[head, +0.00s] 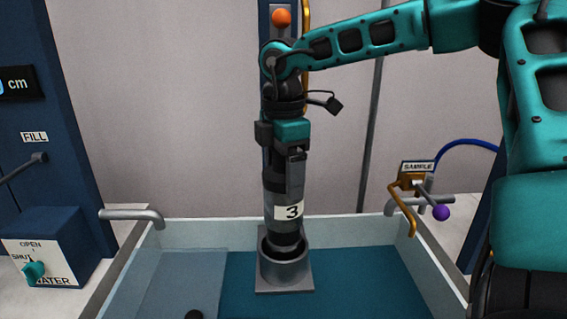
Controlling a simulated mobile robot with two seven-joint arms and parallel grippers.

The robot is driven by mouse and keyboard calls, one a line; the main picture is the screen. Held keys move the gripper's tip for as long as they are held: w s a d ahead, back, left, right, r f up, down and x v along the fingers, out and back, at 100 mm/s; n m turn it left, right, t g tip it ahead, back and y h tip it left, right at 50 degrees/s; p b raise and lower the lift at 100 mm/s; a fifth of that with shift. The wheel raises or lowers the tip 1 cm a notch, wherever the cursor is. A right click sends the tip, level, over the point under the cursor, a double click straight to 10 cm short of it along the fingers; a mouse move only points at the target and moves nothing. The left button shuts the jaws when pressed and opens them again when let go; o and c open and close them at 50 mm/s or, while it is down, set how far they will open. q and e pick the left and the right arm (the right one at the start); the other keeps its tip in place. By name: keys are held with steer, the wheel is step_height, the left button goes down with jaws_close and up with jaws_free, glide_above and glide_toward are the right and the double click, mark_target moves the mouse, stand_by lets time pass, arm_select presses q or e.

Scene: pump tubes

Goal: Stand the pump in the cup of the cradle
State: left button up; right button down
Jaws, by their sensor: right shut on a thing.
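The pump (283,192) is a dark upright cylinder with a white label reading 3, in the middle of the head view. My right gripper (295,158) comes down from above and is shut on its upper part. The cradle's cup (285,270) is a short grey round socket on a square plate in the tank. The pump's lower end shows within the outline of the cup's mouth. How deep it reaches is hidden by the front rim. My left gripper is not in view.
A clear-walled tank (350,232) with a teal floor surrounds the cradle. A grey pipe (133,215) bends over its left wall. A SAMPLE tap (416,172) with a purple knob stands at the right. A water valve box (45,250) stands at the left. A dark post rises behind the pump.

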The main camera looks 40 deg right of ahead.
steer(key=shift+w+r, duration=0.1)
steer(key=shift+r, duration=0.15)
steer(key=shift+c, duration=1.4)
jaws_free()
steer(key=shift+f, duration=0.3)
steer(key=shift+o, duration=1.4)
steer(key=shift+s, duration=0.2)
steer(key=shift+r, duration=0.1)
step_height(320, 180, up, 12)
steer(key=shift+r, duration=0.1)
steer(key=shift+a, duration=0.1)
